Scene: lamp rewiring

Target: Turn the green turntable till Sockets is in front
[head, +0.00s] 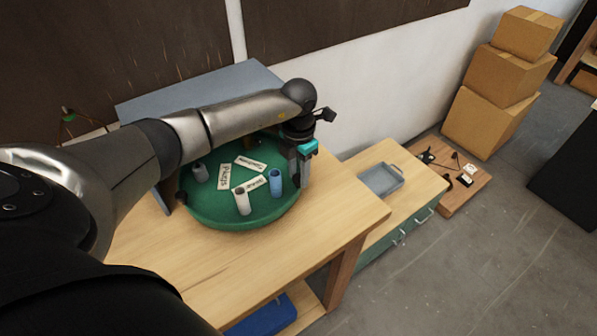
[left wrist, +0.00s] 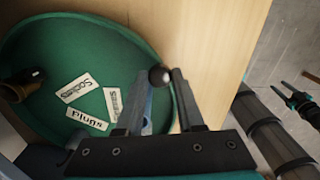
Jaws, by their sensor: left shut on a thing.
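The green turntable (head: 222,216) stands on the wooden workbench and carries small upright cylinders and three label cards. In the head view the Plugs card (head: 224,176) is on the left of the cards; the other two are too small to read there. In the left wrist view the turntable (left wrist: 75,38) shows the Sockets card (left wrist: 76,88), the Plugs card (left wrist: 87,119) and a third card (left wrist: 112,104) I cannot read surely. My left gripper (head: 300,170) is at the turntable's right rim, shut on a dark round knob (left wrist: 160,76) seen between its fingertips.
On the turntable stand a white cylinder (head: 242,202), a blue one (head: 275,183) and a grey one (head: 200,173). A grey tray (head: 381,178) sits on a lower cabinet to the right. Cardboard boxes (head: 490,122) are stacked beyond. The bench's front is clear.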

